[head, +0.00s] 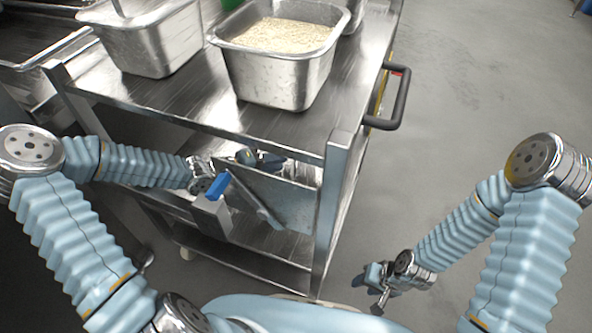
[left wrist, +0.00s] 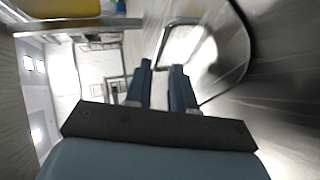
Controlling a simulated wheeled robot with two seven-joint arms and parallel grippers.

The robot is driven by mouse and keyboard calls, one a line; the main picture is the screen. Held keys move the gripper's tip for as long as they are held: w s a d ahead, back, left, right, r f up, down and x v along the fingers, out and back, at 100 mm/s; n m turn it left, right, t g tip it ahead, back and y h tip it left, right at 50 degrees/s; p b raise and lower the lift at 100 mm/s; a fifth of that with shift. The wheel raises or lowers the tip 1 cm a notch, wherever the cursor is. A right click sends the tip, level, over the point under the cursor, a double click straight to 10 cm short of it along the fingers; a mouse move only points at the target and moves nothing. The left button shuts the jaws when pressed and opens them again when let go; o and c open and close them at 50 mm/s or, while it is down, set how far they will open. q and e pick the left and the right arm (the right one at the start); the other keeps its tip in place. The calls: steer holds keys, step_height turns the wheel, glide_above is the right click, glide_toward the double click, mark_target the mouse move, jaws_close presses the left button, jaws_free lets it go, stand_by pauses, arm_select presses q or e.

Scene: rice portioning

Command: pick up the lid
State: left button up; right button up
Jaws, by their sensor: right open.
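A flat metal plate, which looks like the lid (head: 283,200), is steeply tilted below the cart's top, at its near side. My left gripper (head: 262,159) is at the plate's upper edge, partly hidden behind my wrist parts. In the left wrist view, its two blue fingers (left wrist: 162,68) have a narrow gap, and a rounded metal rim (left wrist: 205,98) lies just beyond and right of them. I cannot tell whether they grip the plate. My right gripper (head: 378,287) is open and empty, low over the floor right of the cart.
The metal cart top (head: 190,105) holds a metal pan of rice (head: 280,78) and another metal pan (head: 155,45) to its left. A dark handle (head: 398,100) juts from the cart's right side. A lower shelf (head: 235,255) is below. The floor (head: 480,110) at right is clear.

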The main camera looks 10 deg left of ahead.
mark_target(291, 170)
arm_select(q)
steer(key=b+x, duration=0.1)
steer(key=x, duration=0.1)
steer(key=b+x, duration=0.1)
steer(key=x, duration=0.1)
steer(key=shift+s+d+f, duration=0.15)
steer(key=shift+s+d, duration=0.05)
steer(key=shift+d, duration=0.1)
steer(key=shift+w+d, duration=0.25)
steer(key=shift+c, duration=0.3)
jaws_close()
